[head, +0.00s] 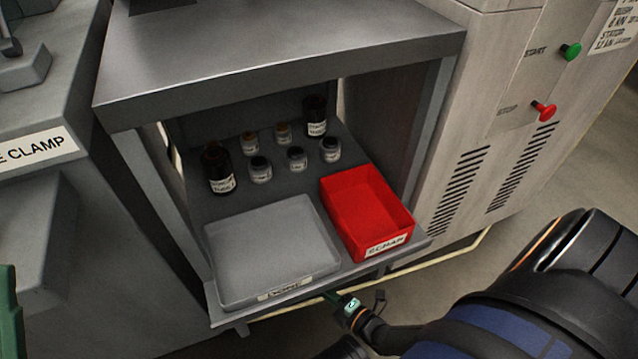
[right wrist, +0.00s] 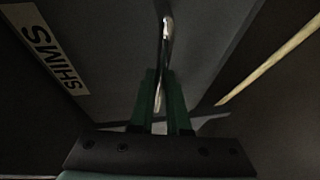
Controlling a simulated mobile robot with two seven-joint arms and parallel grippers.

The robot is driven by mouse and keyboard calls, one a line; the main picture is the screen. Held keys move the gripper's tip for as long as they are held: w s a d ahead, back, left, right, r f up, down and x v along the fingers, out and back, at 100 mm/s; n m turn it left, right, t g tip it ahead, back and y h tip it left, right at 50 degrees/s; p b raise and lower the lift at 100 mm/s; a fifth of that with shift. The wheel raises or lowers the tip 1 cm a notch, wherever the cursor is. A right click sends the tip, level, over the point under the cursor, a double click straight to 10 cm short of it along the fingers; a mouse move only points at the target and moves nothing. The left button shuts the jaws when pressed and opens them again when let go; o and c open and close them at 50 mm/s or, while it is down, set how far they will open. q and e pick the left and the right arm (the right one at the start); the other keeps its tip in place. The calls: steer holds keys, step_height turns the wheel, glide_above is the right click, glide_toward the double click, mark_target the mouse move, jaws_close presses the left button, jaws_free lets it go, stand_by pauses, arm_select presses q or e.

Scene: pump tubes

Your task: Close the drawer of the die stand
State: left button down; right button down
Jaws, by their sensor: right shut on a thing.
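The die stand (head: 290,48) is a grey open-fronted cabinet in the head view. Its lower shelf level (head: 292,183) holds bottles and two bins, and its front edge shows near the bottom. I cannot make out the drawer's full outline or how far out it is. My right gripper (head: 338,298) is low at this front edge, mostly hidden under it. In the right wrist view its green fingers (right wrist: 162,103) are shut on a shiny metal bar, seemingly a handle (right wrist: 166,40), beside a grey face labelled SHIMS (right wrist: 45,48). A green piece at the left edge (head: 8,310) may be my left gripper.
A grey tray (head: 268,245) and a red bin (head: 368,210) stand at the shelf's front, with several dark and amber bottles behind. A machine cabinet (head: 490,130) with green and red buttons stands close on the right. A grey clamp machine (head: 45,150) is on the left.

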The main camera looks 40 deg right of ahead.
steer(key=shift+w+d, duration=0.15)
steer(key=shift+w, duration=0.15)
steer(key=c, duration=0.9)
jaws_free()
arm_select(q)
steer(key=shift+d, duration=0.1)
arm_select(e)
steer(key=shift+s, duration=0.15)
